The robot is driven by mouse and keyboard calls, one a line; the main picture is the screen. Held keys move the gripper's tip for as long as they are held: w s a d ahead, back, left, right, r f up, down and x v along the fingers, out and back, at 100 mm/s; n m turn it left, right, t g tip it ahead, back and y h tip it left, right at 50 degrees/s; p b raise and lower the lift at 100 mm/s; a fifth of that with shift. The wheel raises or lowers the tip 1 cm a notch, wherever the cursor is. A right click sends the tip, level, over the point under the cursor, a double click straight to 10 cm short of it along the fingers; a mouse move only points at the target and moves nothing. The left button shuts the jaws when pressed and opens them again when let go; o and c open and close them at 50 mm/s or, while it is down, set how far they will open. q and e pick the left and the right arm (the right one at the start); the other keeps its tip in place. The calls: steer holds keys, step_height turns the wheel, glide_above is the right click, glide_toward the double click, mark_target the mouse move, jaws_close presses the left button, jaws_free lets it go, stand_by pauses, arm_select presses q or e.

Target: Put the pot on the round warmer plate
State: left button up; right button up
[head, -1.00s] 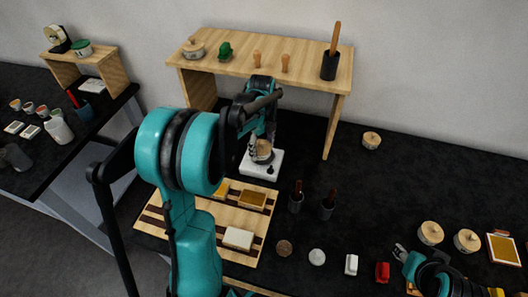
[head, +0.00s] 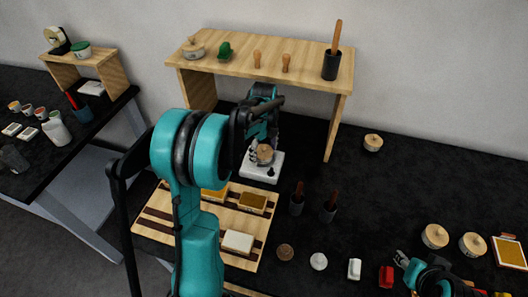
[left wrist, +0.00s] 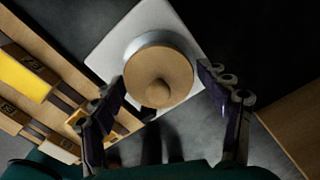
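The pot, with a round wooden lid and knob (head: 265,153), stands on the white warmer (head: 252,174) below the wooden shelf. In the left wrist view the pot lid (left wrist: 158,78) is seen from above, over a round grey rim on the white warmer base (left wrist: 106,52). The round plate under the pot is mostly hidden. My left gripper (left wrist: 163,82) is open, with one finger on each side of the pot and small gaps showing. My right gripper (head: 401,258) is at the lower right, away from the pot; its finger opening is too small to judge.
The wooden shelf (head: 262,66) stands behind the warmer and holds several items. A wooden board with blocks (head: 238,241) lies in front left. Two dark cups with handles (head: 328,212) stand to the right.

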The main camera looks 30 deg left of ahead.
arm_select(q)
step_height(320, 180, up, 7)
steer(key=p, duration=0.2)
steer(key=shift+p, duration=0.35)
steer(key=shift+r, duration=0.35)
steer(key=shift+s+d+r, duration=0.15)
steer(key=shift+d+r, duration=0.05)
steer(key=shift+r, duration=0.1)
steer(key=s+d+r+n+t, duration=0.4)
steer(key=s+d+r+n, duration=0.2)
steer(key=s+d+n, duration=0.35)
steer(key=s+d+f+n+t, duration=0.3)
steer(key=s+d+n, duration=0.2)
steer(key=s+n, duration=0.4)
steer(key=shift+s+n, duration=0.2)
steer(key=shift+n, duration=0.85)
steer(key=shift+d, duration=0.1)
